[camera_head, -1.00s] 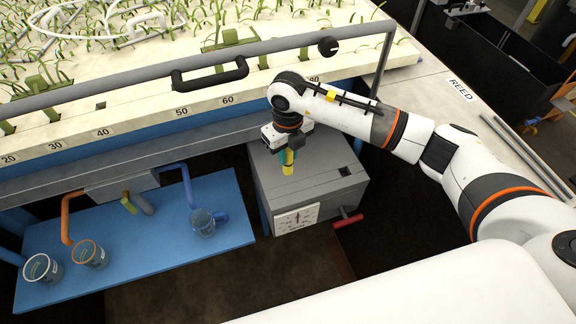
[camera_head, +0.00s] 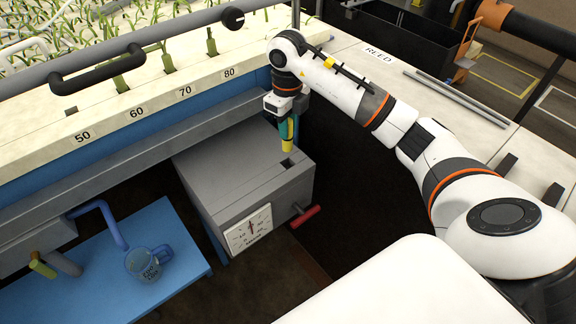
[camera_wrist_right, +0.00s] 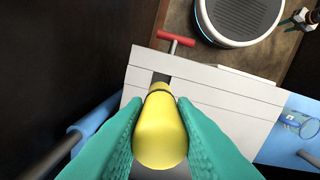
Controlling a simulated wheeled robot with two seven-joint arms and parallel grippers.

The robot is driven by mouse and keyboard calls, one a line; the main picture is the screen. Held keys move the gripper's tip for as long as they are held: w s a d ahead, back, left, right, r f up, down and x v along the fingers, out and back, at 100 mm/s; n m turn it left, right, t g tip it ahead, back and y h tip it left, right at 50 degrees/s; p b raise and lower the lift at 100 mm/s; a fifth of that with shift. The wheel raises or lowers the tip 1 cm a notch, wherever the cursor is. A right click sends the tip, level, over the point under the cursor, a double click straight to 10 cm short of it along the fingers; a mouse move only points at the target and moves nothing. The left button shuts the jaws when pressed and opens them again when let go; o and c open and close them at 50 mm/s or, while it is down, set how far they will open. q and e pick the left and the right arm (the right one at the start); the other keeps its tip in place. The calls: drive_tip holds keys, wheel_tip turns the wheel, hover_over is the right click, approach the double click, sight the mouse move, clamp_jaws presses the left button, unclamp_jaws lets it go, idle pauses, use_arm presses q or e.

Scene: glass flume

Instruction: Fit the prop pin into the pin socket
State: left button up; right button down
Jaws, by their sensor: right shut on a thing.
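The prop pin (camera_head: 288,144) is a yellow rod, held upright in my right gripper (camera_head: 287,125). In the right wrist view the yellow pin (camera_wrist_right: 160,130) sits between the teal fingers of my right gripper (camera_wrist_right: 158,135), which are shut on it. The pin socket (camera_head: 288,163) is a dark square hole in the top of a grey box (camera_head: 235,165). The pin's lower end is just above or at the socket; I cannot tell whether it has entered. In the right wrist view the dark socket (camera_wrist_right: 161,77) shows just beyond the pin's tip. My left gripper is not in view.
The flume's rail (camera_head: 180,38) and planted bed run behind the box.

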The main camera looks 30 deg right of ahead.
sight(288, 151)
wheel_tip(288, 151, down, 9)
drive_tip(key=shift+r+p, duration=0.1)
drive_tip(key=shift+p, duration=0.35)
drive_tip(key=shift+f, duration=0.25)
drive_tip(key=c, duration=1.2)
unclamp_jaws()
drive_tip(key=shift+r, duration=0.2)
wheel_tip(288, 151, up, 12)
drive_tip(key=shift+b, duration=0.6)
